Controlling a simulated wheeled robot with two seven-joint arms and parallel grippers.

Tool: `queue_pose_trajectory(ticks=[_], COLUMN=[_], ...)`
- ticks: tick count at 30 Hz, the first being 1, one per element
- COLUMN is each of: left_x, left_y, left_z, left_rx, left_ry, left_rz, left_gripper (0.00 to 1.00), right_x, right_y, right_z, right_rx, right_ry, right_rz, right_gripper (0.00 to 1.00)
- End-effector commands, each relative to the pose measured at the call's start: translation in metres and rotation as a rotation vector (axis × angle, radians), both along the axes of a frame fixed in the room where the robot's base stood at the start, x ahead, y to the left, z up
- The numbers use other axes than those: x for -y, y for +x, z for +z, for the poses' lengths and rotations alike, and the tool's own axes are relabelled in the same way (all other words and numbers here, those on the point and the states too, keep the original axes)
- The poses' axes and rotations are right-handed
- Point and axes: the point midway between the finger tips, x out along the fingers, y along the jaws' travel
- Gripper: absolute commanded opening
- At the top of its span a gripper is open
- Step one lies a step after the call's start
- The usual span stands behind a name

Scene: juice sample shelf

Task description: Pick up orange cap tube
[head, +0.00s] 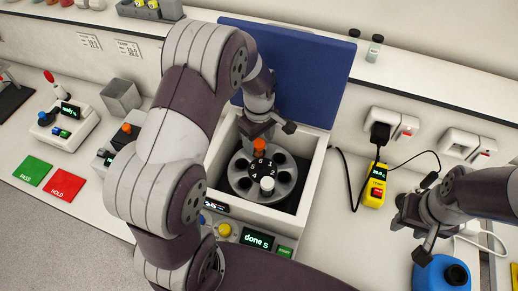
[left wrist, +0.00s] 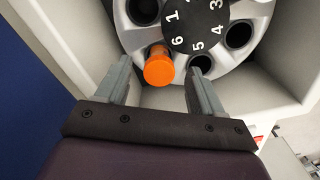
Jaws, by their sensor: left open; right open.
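The orange cap tube (head: 259,146) stands in a hole of the round grey rotor (head: 239,183), by the number 6, inside an open white machine. My left gripper (head: 262,138) is over the back of the rotor, at the orange cap. In the left wrist view its open fingers (left wrist: 159,68) stand on either side of the cap, with gaps on both sides. My right gripper (head: 418,232) is open and empty above the right part of the bench.
A white-capped tube (head: 267,184) sits in the rotor's front. The machine's blue lid (head: 300,75) stands open behind; its display (head: 257,239) reads "done". Green (head: 32,170) and red (head: 66,185) pads lie left.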

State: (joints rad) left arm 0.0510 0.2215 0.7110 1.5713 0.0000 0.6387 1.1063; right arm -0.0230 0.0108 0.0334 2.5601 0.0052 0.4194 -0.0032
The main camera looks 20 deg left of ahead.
Motion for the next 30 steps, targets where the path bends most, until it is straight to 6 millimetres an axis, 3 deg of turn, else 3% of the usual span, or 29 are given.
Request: queue_pose_trajectory(ticks=[1,5,12,17,18,30], left_x=[-0.001,-0.001,-0.001,-0.001,-0.001,-0.001], left_y=[0.000,0.000,0.001,0.001,0.001,0.002], left_z=[-0.004,-0.024,-0.028,-0.028,-0.028,-0.018], left_rx=[-0.005,-0.001,0.001,0.001,0.001,0.004], left_ry=[0.000,-0.001,0.000,0.000,0.000,0.000], left_rz=[0.000,-0.001,-0.001,-0.001,-0.001,-0.001], left_gripper=[0.67,0.67,0.64,0.12,0.06,0.06], right_x=[0.000,0.000,0.000,0.000,0.000,0.000], right_y=[0.000,0.000,0.000,0.000,0.000,0.000], right_z=[0.012,0.013,0.011,0.011,0.011,0.007], right_rx=[0.000,0.000,0.000,0.000,0.000,0.000], right_ry=[0.000,0.000,0.000,0.000,0.000,0.000], right_rz=[0.000,0.000,0.000,0.000,0.000,0.000], right_gripper=[0.43,0.43,0.43,0.43,0.43,0.43])
